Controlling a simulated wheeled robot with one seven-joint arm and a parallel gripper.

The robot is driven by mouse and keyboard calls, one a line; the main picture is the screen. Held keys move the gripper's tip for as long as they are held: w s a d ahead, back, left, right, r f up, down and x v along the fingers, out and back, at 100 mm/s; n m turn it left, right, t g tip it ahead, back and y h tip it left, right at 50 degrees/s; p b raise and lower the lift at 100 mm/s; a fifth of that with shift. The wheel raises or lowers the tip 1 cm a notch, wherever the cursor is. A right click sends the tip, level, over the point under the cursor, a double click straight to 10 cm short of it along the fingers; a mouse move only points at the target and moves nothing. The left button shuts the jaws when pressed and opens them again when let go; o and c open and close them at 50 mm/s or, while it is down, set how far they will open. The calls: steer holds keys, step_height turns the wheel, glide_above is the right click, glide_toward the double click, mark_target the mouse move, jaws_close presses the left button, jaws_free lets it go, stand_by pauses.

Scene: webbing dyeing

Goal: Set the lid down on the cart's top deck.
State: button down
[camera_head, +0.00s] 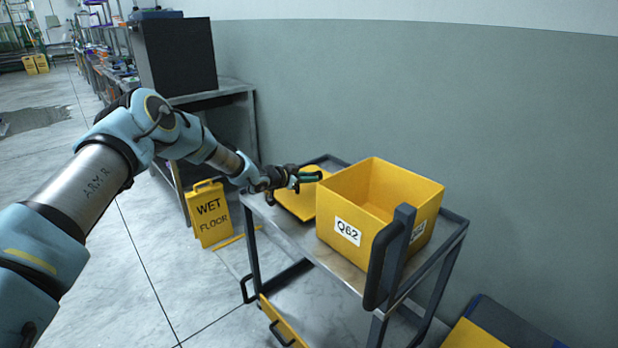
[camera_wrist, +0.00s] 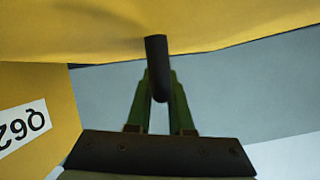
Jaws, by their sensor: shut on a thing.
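The yellow lid (camera_head: 297,207) is at the far end of the cart, beside the yellow box marked Q62 (camera_head: 340,205). My gripper (camera_head: 309,177) is at the lid, partly covering it. In the wrist view my gripper (camera_wrist: 158,100) has its green fingers shut on the lid's dark handle (camera_wrist: 156,62). The lid's yellow face (camera_wrist: 210,25) fills the top of that view. The cart's grey top deck (camera_head: 300,236) is under the lid and box. I cannot tell whether the lid touches the deck or hangs just above it.
The open box takes up the near part of the deck and shows at the left of the wrist view (camera_wrist: 30,90). The cart's upright handle (camera_head: 388,260) rises at the near end. A yellow wet floor sign (camera_head: 208,214) stands left of the cart. A grey wall runs behind.

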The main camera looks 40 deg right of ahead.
steer(key=c, duration=1.3)
jaws_free()
steer(key=shift+f, duration=0.15)
steer(key=o, duration=0.5)
steer(key=shift+a+r, duration=0.1)
steer(key=shift+r, duration=0.1)
steer(key=b+v, duration=0.2)
steer(key=v, duration=1)
